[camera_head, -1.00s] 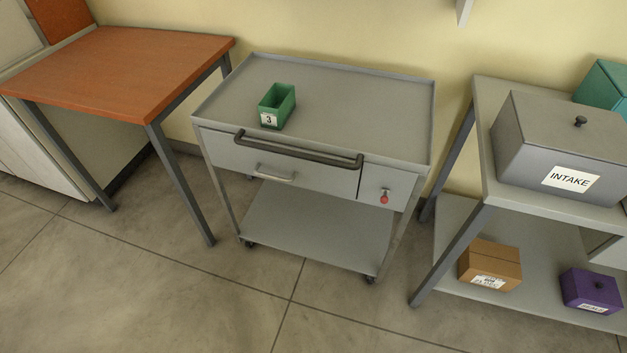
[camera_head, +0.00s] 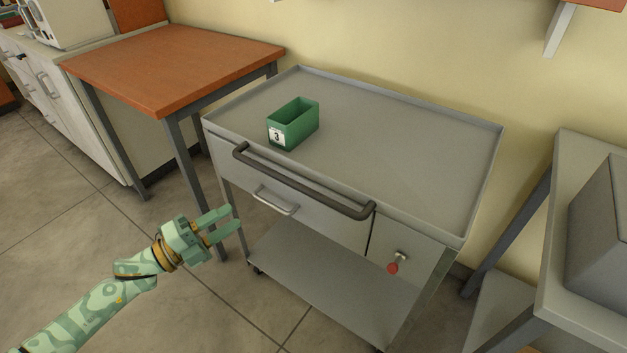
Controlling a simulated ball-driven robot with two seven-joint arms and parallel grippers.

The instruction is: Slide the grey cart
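The grey cart (camera_head: 400,120) stands against the yellow wall in the middle of the view. It has a raised rim, a lower shelf and a dark bar handle (camera_head: 300,184) along its front. Below the bar is a drawer with a light pull (camera_head: 276,201); to the right is a small panel with a red-tagged lock (camera_head: 393,267). A green bin (camera_head: 293,124) labelled 3 sits on the cart's top. My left gripper (camera_head: 233,219) is open and empty, in front of the cart's left side and below the bar, apparently not touching it. My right gripper is not in view.
An orange-topped table (camera_head: 170,65) stands close to the cart's left. A grey shelf unit (camera_head: 585,210) with a grey box (camera_head: 603,230) stands at the right, with a gap to the cart. Tiled floor (camera_head: 60,210) is open at the front left.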

